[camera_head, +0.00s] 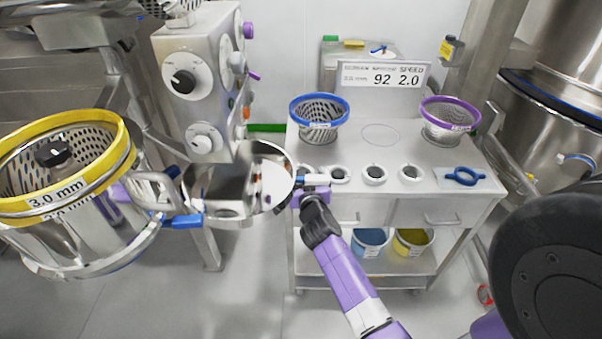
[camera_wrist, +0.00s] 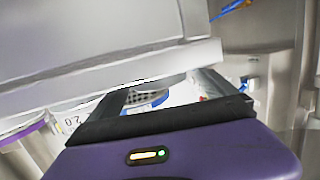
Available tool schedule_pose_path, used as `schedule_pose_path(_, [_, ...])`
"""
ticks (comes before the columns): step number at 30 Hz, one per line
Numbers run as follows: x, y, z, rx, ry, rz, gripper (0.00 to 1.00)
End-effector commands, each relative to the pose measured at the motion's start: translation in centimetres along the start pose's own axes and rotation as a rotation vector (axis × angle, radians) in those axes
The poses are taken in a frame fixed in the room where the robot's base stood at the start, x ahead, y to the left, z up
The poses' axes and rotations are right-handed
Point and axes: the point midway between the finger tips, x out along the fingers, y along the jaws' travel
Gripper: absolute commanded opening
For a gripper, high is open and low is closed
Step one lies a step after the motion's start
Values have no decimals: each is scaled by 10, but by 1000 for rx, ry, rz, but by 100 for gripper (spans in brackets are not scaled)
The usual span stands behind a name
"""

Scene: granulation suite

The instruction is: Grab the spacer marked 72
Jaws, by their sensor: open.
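Several small white ring spacers sit in a row along the front of the steel cart top in the head view: one at the left (camera_head: 339,174), one in the middle (camera_head: 374,175) and one at the right (camera_head: 411,173). Their markings are too small to read, so I cannot tell which is marked 72. My gripper (camera_head: 311,191) is at the cart's front left edge, close to the left end of the row and partly hiding that area. In the wrist view my gripper (camera_wrist: 168,93) has its dark fingers apart, and no spacer shows held between them.
A blue-rimmed basket (camera_head: 319,110) and a purple-rimmed basket (camera_head: 450,118) stand on the cart (camera_head: 400,150). A sign (camera_head: 383,77) shows 92 and 2.0. A blue-handled tool (camera_head: 465,176) lies at right. The steel mill (camera_head: 203,80) and bowl crowd my arm's left.

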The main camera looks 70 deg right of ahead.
Motion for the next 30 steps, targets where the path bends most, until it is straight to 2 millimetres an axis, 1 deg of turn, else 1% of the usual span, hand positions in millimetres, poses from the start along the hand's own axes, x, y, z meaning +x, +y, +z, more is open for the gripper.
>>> schedule_pose_path(7, [2, 0, 1, 0, -1, 0, 95])
schedule_pose_path(11, [1, 0, 0, 0, -1, 0, 70])
schedule_pose_path(12, [1, 0, 0, 0, -1, 0, 62])
schedule_pose_path(14, [1, 0, 0, 0, -1, -1, 50])
schedule_pose_path(15, [1, 0, 1, 0, -1, -1, 42])
schedule_pose_path(17, [1, 0, 0, 0, -1, -1, 30])
schedule_pose_path(18, [1, 0, 0, 0, 0, -1, 26])
schedule_pose_path(26, [1, 0, -1, 0, 1, -1, 26])
schedule_pose_path(30, [0, -1, -9, 0, 2, -1, 26])
